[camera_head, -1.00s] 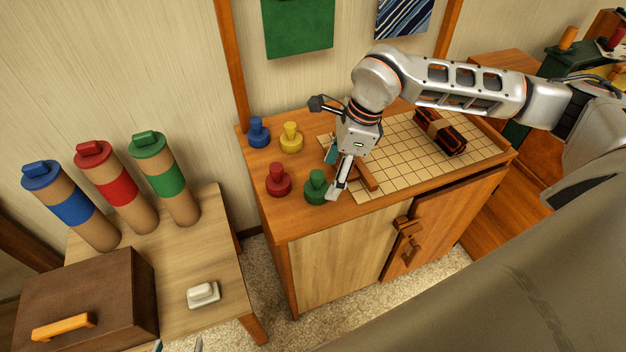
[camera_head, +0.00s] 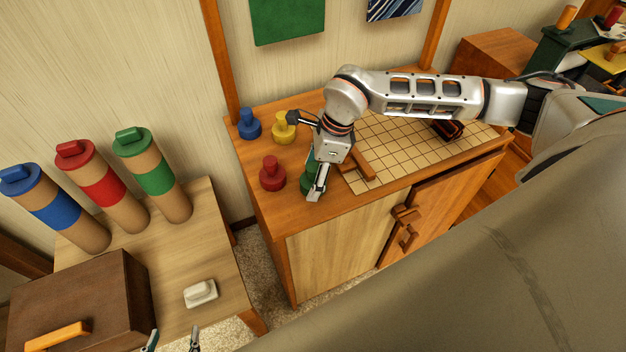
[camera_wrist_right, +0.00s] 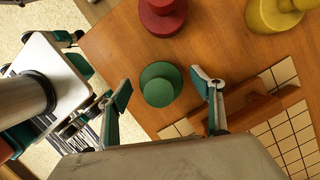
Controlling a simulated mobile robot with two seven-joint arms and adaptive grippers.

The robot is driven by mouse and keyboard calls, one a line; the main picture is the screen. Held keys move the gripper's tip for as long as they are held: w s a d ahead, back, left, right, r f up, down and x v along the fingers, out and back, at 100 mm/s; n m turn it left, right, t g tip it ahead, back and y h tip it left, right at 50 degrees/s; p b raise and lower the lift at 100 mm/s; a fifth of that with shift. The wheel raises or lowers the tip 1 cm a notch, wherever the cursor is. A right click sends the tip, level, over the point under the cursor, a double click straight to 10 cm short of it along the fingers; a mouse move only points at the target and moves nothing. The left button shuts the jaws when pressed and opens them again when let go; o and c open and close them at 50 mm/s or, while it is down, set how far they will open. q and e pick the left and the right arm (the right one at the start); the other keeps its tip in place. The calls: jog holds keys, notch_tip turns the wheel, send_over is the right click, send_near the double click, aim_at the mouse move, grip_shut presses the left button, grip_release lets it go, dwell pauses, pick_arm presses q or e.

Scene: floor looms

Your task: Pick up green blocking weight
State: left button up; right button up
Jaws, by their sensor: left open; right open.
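The green blocking weight (camera_wrist_right: 160,83) stands on the cabinet top. In the right wrist view it sits between the two open fingers of my right gripper (camera_wrist_right: 163,92), apart from both. In the head view my right gripper (camera_head: 314,180) covers much of the green weight (camera_head: 306,184). My left gripper (camera_head: 172,340) shows only its fingertips at the bottom edge, open and empty, near the side table.
Red (camera_head: 272,174), yellow (camera_head: 284,128) and blue (camera_head: 248,124) weights stand close by on the cabinet (camera_head: 262,206). A wooden piece (camera_head: 358,164) lies on the gridded board (camera_head: 400,160) beside my right gripper. Several capped tubes stand on the side table (camera_head: 216,260).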

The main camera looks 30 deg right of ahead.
jog(key=c, duration=1.8)
jog(key=shift+w+r, duration=0.1)
jog(key=shift+r, duration=0.05)
grip_shut()
